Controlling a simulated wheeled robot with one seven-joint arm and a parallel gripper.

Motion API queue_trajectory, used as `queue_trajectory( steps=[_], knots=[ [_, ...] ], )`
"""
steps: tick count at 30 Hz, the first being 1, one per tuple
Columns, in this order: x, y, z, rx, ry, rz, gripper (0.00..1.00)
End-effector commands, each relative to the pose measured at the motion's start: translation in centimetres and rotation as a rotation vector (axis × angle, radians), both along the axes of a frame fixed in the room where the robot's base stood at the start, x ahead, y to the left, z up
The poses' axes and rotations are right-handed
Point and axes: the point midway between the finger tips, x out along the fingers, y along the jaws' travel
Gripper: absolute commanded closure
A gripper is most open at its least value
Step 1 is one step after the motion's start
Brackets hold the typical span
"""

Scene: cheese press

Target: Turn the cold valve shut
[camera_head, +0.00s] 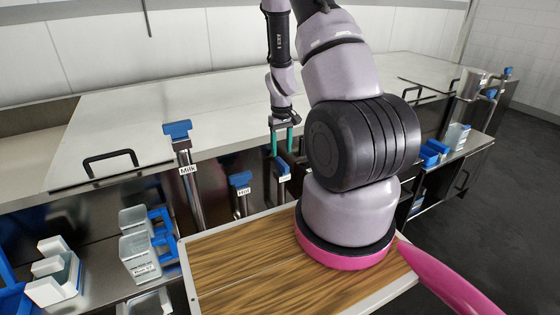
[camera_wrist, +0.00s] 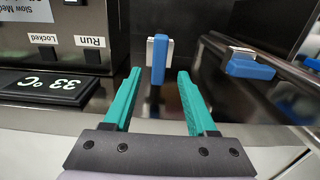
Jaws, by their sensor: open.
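The cold valve's blue handle (camera_head: 284,163) stands on a short metal pipe with a small white label, to the right of the hot valve, in the head view. My gripper (camera_head: 282,147) points down just above it with its teal fingers apart. In the wrist view, a blue handle (camera_wrist: 157,68) lies between the fingertips of my open gripper (camera_wrist: 159,76), with a gap on both sides. It appears lined up lengthwise with the fingers. I cannot see contact. The handle's lower part is hidden in the head view.
The hot valve (camera_head: 241,183) and the taller milk valve (camera_head: 185,165) stand to the left. Another blue handle (camera_wrist: 250,66) is to the right in the wrist view. A control panel (camera_wrist: 60,50) is at its left. A wooden board (camera_head: 235,262) lies in front.

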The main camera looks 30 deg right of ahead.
Motion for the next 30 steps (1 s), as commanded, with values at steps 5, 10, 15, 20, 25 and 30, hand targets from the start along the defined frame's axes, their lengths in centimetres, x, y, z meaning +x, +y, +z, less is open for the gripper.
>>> queue_trajectory(
  steps=[5,10,15,20,25,30],
  knots=[
    [-0.1,0.0,-3.2,0.001,0.003,-0.001,0.43],
    [0.0,0.0,-4.9,0.001,0.0,-0.001,0.43],
    [0.0,0.0,-5.4,0.001,-0.001,-0.001,0.43],
    [0.0,0.0,-5.4,0.0,-0.001,-0.001,0.43],
    [0.0,0.0,-5.3,0.0,-0.001,-0.001,0.96],
    [0.0,0.0,-5.3,0.0,-0.001,-0.002,1.0]
  ],
)
